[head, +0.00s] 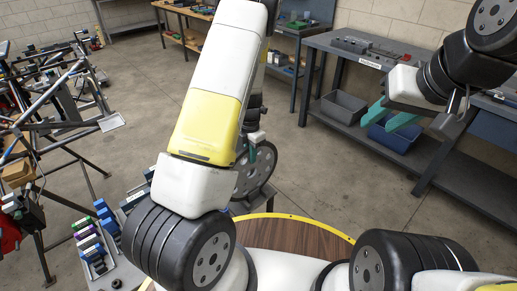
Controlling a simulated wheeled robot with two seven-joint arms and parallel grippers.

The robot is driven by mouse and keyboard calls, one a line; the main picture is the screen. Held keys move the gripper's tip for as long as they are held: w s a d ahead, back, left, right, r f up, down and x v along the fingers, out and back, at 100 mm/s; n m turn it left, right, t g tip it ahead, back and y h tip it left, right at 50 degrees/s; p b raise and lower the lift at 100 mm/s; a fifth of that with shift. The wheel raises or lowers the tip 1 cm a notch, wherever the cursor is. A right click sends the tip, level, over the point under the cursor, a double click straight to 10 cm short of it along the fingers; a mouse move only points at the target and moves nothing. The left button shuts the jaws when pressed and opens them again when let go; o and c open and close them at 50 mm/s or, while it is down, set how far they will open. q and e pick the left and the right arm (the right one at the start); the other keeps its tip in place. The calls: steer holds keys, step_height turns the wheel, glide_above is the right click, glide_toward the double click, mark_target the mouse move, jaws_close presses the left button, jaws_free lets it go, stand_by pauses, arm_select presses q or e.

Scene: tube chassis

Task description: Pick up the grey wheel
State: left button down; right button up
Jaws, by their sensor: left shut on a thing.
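The grey wheel (262,172) is a dark disc with round holes in its face, in the middle of the head view. It stands on edge, partly hidden behind my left forearm. My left gripper (253,151) is at its upper edge, shut on it; only a bit of a teal finger shows, and the arm hides the rest. My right gripper (390,116) is at the upper right, its two teal fingers apart with nothing between them, far from the wheel.
A grey bench (345,47) with a lower shelf stands at the right, holding a grey bin (344,105) and a blue bin (397,135). Tube frames (60,100) and a rack of coloured parts (92,243) are at the left. Bare concrete floor (300,165) lies between.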

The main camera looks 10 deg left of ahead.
arm_select(q)
step_height(320, 180, up, 10)
stand_by(0.5)
steer(key=shift+s, duration=0.1)
